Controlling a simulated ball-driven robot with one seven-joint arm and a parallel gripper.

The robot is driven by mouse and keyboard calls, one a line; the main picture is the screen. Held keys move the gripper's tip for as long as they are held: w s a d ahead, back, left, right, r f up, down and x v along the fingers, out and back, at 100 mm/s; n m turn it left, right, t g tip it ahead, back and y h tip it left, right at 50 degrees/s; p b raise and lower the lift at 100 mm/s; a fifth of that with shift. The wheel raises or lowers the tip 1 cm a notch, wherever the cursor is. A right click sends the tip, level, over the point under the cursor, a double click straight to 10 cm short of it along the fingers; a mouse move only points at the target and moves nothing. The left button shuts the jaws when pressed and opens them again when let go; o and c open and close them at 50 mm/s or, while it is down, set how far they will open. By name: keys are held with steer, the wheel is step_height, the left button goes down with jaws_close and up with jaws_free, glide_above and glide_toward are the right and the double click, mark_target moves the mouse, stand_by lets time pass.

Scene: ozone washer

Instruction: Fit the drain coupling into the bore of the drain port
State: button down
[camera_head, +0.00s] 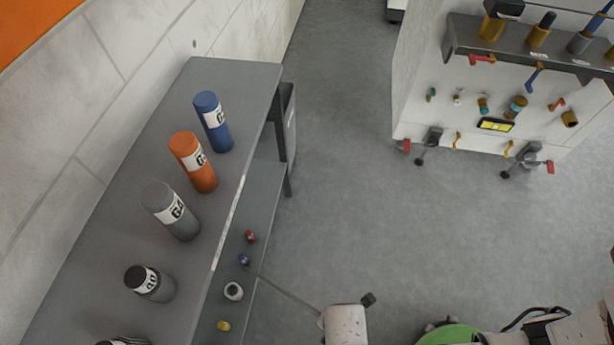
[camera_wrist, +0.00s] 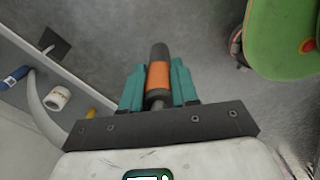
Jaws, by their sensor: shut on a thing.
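In the wrist view, my gripper (camera_wrist: 157,80) is shut on a dark grey cylinder with an orange band, which I take to be the drain coupling (camera_wrist: 159,54). It lies between the two teal fingers and its dark end points away from the palm. In the head view I cannot make out my gripper's fingers or the coupling. A white cabinet (camera_head: 418,72) at the upper right has several small ports and fittings on its front. I cannot tell which of them is the drain port, and its bore is not discernible.
A grey bench (camera_head: 105,215) along the left wall holds several labelled cylinders, including a blue one (camera_head: 212,122) and an orange one (camera_head: 193,161). Its lower shelf (camera_head: 262,190) carries small parts. Open grey floor (camera_head: 340,150) lies between bench and cabinet.

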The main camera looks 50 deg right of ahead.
steer(key=w+d+r+m+p, duration=0.3)
steer(key=w+r+m+p, duration=0.2)
steer(key=w+r+m, duration=0.4)
steer(key=w+d+r+m+p, duration=0.4)
steer(key=w+r+m, duration=0.6)
steer(key=w+r, duration=0.7)
steer(key=w+p, duration=0.2)
steer(key=shift+w+d+r, duration=0.15)
steer(key=shift+w, duration=0.15)
